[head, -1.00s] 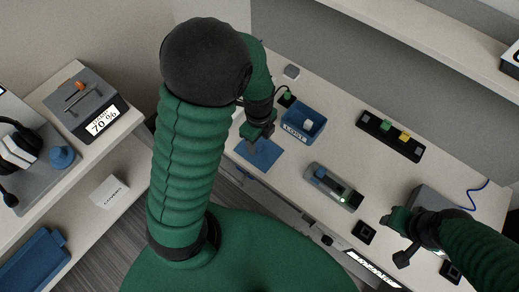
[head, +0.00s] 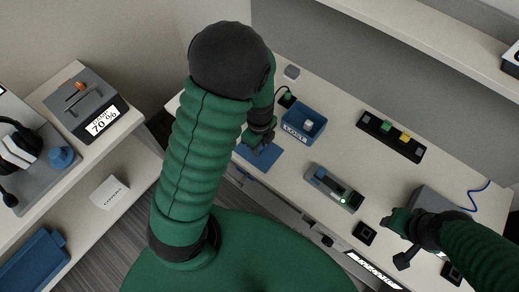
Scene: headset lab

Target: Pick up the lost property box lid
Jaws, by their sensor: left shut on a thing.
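The lost property box lid is a flat blue plate (head: 264,158) near the left end of the long white bench. My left gripper (head: 256,144) is over the lid's far edge and shut on it. The fingertips are small and partly hidden, and I cannot tell whether the lid is clear of the bench. The blue open box (head: 303,122) with a white label stands just right of the lid, with a small pale object inside. My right gripper (head: 392,236) is above the bench at the right, and its finger opening is unclear.
A grey device with a green light (head: 333,187) and a black strip with coloured blocks (head: 391,136) lie on the bench.

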